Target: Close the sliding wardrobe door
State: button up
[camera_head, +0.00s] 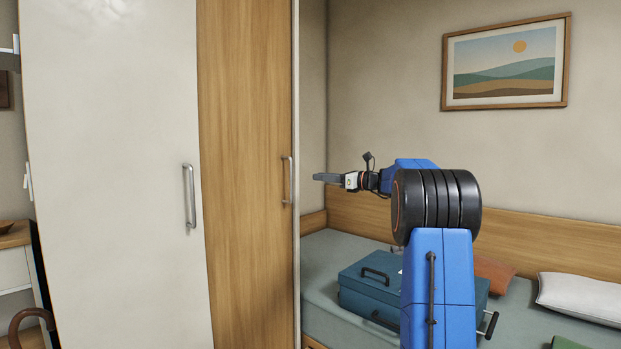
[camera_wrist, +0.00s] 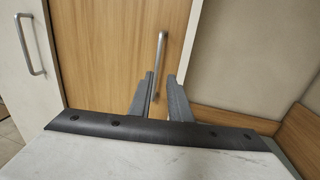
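The wardrobe has a white door (camera_head: 115,180) at left with a vertical metal handle (camera_head: 189,195), and a wood-coloured door (camera_head: 243,120) to its right with its own vertical metal handle (camera_head: 287,180). Both doors also show in the wrist view. My gripper (camera_head: 317,178) points left towards the wood door's handle, just right of it in the head view. In the wrist view my fingers (camera_wrist: 162,92) are apart with nothing gripped. The wood door's handle (camera_wrist: 161,50) stands beyond the fingertips, in line with the gap; its lower end is partly hidden by the left finger.
A bed (camera_head: 340,255) with a teal suitcase (camera_head: 365,292) and pillows (camera_head: 580,295) lies right of the wardrobe, behind and below my arm. A framed picture (camera_head: 505,62) hangs on the wall. A small cabinet (camera_head: 14,265) stands at far left.

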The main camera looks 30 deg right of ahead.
jog(key=shift+v, duration=1.75)
jog(key=s+a+f+n+g+h, duration=0.1)
jog(key=s+a+f+n+g, duration=0.2)
jog(key=s+a+f+n, duration=0.5)
jog(key=s+a+f+n+g, duration=0.1)
jog(key=s+a+g, duration=0.2)
jog(key=s+a, duration=0.7)
jog(key=s+a+f+n+g+h, duration=0.1)
jog(key=s+a+f+n+g, duration=0.3)
jog(key=a, duration=0.9)
jog(key=s+f+n+h, duration=0.2)
jog(key=s+f+n, duration=0.3)
jog(key=s, duration=0.4)
jog(key=s+a+f+n+h, duration=0.1)
jog(key=s+f+n+h, duration=0.1)
jog(key=s+f+n, duration=0.4)
jog(key=s+a+f+n+g+h, duration=0.1)
jog(key=s+f+n, duration=0.5)
jog(key=s, duration=0.8)
notch_tip(320, 180, down, 3)
jog(key=shift+s+f+h, duration=0.15)
jog(key=shift+f+h, duration=0.05)
jog(key=shift+h, duration=0.7)
